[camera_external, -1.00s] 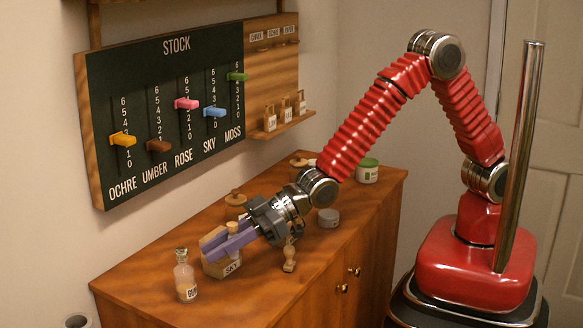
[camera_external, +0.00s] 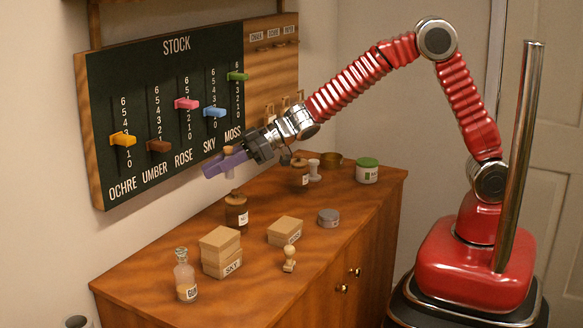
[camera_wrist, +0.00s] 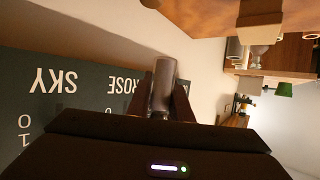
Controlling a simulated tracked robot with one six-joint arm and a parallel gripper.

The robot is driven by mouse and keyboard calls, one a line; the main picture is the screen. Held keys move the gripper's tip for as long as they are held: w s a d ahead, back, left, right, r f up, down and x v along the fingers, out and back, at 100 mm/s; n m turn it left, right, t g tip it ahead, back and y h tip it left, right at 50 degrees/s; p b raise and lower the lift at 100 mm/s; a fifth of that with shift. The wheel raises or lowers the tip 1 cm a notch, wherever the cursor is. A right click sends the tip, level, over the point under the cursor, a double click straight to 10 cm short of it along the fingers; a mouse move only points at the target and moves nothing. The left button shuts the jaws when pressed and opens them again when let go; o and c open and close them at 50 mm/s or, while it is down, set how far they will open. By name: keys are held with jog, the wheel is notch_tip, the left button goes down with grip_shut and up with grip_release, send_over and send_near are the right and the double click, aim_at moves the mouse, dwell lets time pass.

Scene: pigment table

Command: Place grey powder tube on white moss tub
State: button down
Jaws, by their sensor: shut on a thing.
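My gripper (camera_external: 222,163), with purple fingers, is shut on a small corked tube (camera_external: 229,152) and holds it up in the air near the stock board, above the cabinet top. In the wrist view the tube is a grey cylinder (camera_wrist: 163,84) between the two dark fingers (camera_wrist: 165,101). In the external view the fingers hide most of it. A white tub with a green lid (camera_external: 367,174) stands upright at the back right of the cabinet top, well apart from my gripper. Its label is too small to read. Nothing is on its lid.
The cabinet top (camera_external: 165,262) carries a SKY box (camera_external: 220,252), a MOSS box (camera_external: 285,231), a grey tin (camera_external: 328,218), a stamp (camera_external: 289,260), a brown jar (camera_external: 236,212) and a glass bottle (camera_external: 185,277). The stock board (camera_external: 130,85) stands behind. Room is free around the tub.

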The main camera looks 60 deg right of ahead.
jog(key=w+d+r, duration=0.2)
jog(key=w+d, duration=0.1)
jog(key=d, duration=1.2)
send_over(358, 162)
jog(key=f, duration=0.2)
jog(key=shift+m+t, duration=0.3)
jog(key=shift+h, duration=0.3)
jog(key=shift+f, duration=3.1)
jog(key=shift+f, duration=0.1)
jog(key=shift+f, duration=1.8)
